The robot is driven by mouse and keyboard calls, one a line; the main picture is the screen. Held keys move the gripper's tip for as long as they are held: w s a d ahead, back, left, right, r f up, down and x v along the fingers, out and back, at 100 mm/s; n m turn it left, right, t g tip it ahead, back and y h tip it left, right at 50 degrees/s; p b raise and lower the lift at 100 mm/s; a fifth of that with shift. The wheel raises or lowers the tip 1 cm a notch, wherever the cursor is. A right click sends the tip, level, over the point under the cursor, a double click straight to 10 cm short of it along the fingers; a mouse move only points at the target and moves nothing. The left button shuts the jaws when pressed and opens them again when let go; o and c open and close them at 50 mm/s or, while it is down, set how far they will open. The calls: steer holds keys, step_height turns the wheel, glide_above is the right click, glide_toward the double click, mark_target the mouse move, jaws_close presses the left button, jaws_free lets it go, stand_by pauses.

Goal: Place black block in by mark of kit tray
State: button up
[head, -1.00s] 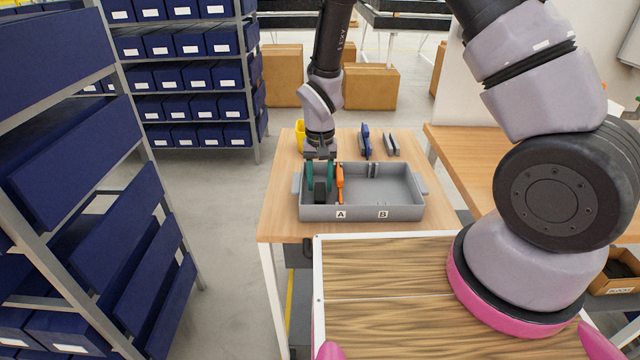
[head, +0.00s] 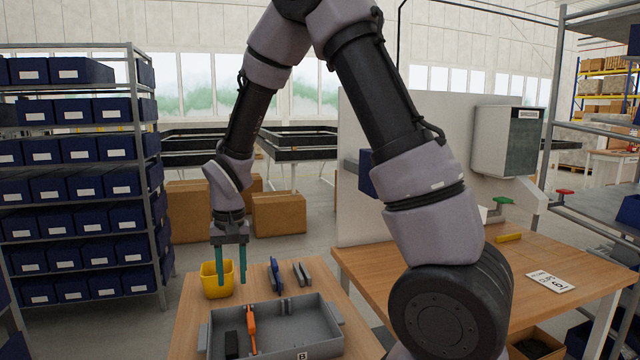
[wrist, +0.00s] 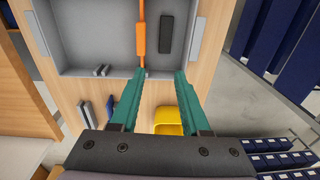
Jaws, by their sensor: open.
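The grey kit tray (head: 330,318) stands on a wooden table, its near side cut off in the head view. The black block (head: 231,344) is inside its left part, left of a long orange piece (head: 251,328). In the wrist view the block (wrist: 166,35) lies on the tray floor, apart from the orange piece and the wall. The B mark (head: 303,356) shows at the bottom edge; the A mark is out of view. My gripper (head: 231,282) is open and empty, raised above the table behind the tray. Its fingers (wrist: 155,82) point towards the tray in the wrist view.
A yellow bin (head: 209,281) stands behind the tray, close to my gripper in the picture. A blue part (head: 275,277) and a grey part (head: 302,274) stand to its right. Shelves of blue bins (head: 85,190) are at left. Another wooden table (head: 480,275) is at right.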

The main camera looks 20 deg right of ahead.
steer(key=s+d+r+m+t+y, duration=0.1)
steer(key=s+d+r+t, duration=0.1)
steer(key=d+r, duration=0.6)
steer(key=s+d+r+m+t+y, duration=0.1)
steer(key=d+r, duration=0.4)
steer(key=r, duration=0.6)
steer(key=s+d+r+m+t, duration=0.1)
steer(key=s+d+r+t, duration=0.2)
steer(key=s+d+r, duration=0.5)
steer(key=s, duration=0.3)
steer(key=shift+t, duration=0.4)
